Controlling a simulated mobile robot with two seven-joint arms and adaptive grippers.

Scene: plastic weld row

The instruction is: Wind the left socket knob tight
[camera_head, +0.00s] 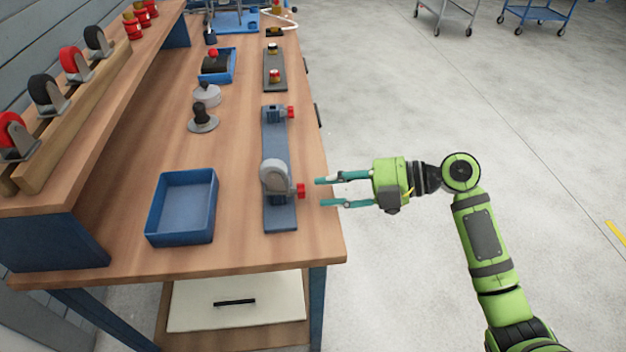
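A long grey-blue fixture plate (281,148) lies along the right edge of the workbench. A grey rounded part (276,178) sits in its near socket, with a red knob (301,190) on the right side. The far socket (272,114) looks empty and has another red knob (291,112). The picture does not show which socket is called left. My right gripper (320,192) points left at the near knob. Its teal fingers are parted and empty, with the tips just right of the knob, apparently not touching it. My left gripper is out of view.
An empty blue tray (158,205) stands left of the fixture on the workbench (245,255). A black-handled tool (202,118) and a dark plate (274,72) with small parts lie farther back. Casters (44,90) line the raised shelf.

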